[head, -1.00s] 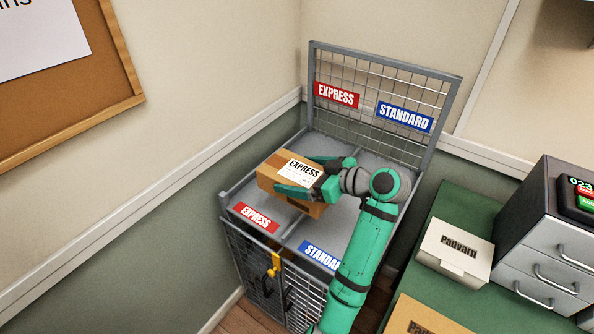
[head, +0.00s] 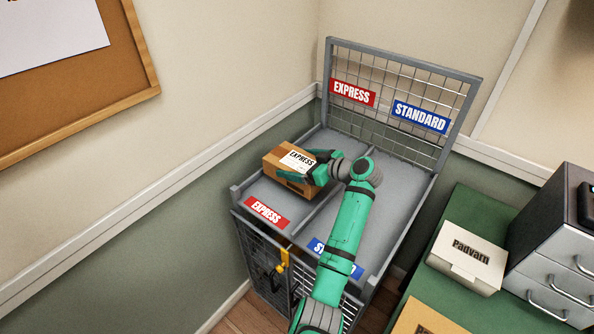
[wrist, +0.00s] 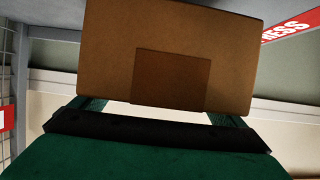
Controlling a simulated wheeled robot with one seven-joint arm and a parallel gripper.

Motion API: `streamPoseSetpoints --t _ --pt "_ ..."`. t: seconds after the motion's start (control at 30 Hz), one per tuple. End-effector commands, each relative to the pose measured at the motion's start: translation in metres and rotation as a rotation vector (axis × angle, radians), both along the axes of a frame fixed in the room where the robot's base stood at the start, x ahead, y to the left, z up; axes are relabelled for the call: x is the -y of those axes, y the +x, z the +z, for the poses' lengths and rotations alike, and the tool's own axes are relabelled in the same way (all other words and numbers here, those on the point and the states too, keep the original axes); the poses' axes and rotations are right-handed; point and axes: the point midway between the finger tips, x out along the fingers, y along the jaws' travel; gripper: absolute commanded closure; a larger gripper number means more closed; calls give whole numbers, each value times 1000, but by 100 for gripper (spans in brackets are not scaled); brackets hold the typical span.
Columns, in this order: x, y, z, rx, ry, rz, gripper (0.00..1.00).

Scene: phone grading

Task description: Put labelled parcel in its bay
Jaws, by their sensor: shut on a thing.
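The labelled parcel (head: 283,171) is a brown cardboard box with a white label reading EXPRESS. My gripper (head: 312,171) is shut on it, with green fingers along its sides. In the head view the parcel is over the left, EXPRESS bay (head: 262,190) of the grey wire cage. I cannot tell whether it touches the bay floor. The STANDARD bay (head: 375,190) on the right is empty. In the wrist view the parcel's plain side (wrist: 230,60) fills the upper middle, between the fingers.
A low divider (head: 318,212) separates the two bays. A mesh back panel (head: 400,90) with red and blue signs rises behind. A green counter to the right holds a white Padvarn box (head: 467,258) and grey drawers (head: 560,260). A wall stands close on the left.

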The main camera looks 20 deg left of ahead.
Motion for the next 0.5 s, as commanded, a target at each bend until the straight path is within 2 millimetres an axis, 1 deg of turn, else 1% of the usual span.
streamPoseSetpoints --t 0.17,0.3,0.4,0.5 --pt "-4 6 -7 2 1 -1 42" --pt "-4 5 -26 -1 2 -1 42" --pt "-4 6 -35 2 1 -1 42" --pt "-4 6 -36 3 1 -1 42"
